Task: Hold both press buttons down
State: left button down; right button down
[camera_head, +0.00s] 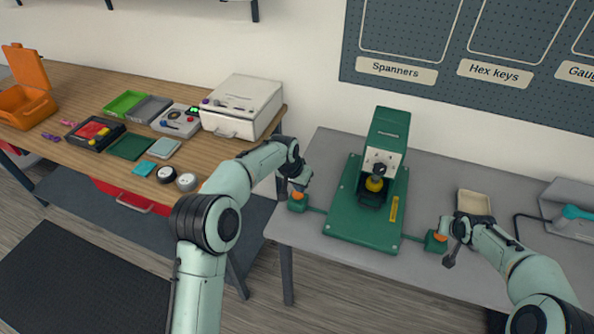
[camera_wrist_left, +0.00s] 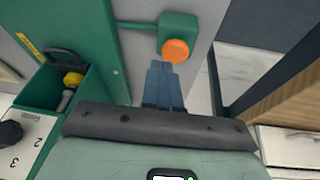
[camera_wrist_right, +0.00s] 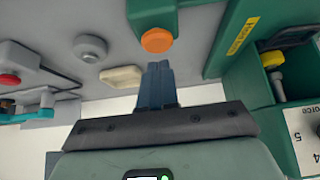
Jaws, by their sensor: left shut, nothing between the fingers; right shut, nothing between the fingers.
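A green press (camera_head: 365,215) stands on the grey bench, with a yellow-and-dark part (camera_head: 375,183) in its opening. A green box with an orange button, the left press button (camera_head: 297,196), sits at its left. Another, the right press button (camera_head: 437,237), sits at its right. My left gripper (camera_wrist_left: 163,68) is shut and empty, its tips close to the left orange button (camera_wrist_left: 175,51). My right gripper (camera_wrist_right: 158,67) is shut and empty, its tips close to the right orange button (camera_wrist_right: 157,40). I cannot tell whether either touches or presses its button.
A beige tray (camera_head: 473,202) lies right of the press, near a grey stand with a teal-handled tool (camera_head: 576,212). A wooden table (camera_head: 75,90) at the left holds an orange case, trays and a white box (camera_head: 242,104). A pegboard (camera_head: 470,45) hangs behind.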

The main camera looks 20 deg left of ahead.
pick_arm(q)
notch_tip(320, 180, up, 4)
jog(key=w+a+r+n+y, duration=0.1)
send_over(297, 194)
jog(key=shift+t, duration=0.3)
jog(key=shift+s+d+f, duration=0.1)
jog(key=shift+s+f, duration=0.05)
jog(key=shift+f, duration=1.45)
jog(key=shift+s+f, duration=0.15)
jog(key=shift+f, duration=1.4)
jog(key=shift+f, duration=0.1)
jog(key=shift+f, duration=1.55)
pick_arm(e)
jog(key=shift+f, duration=1.55)
jog(key=shift+s, duration=0.1)
dwell(0.8)
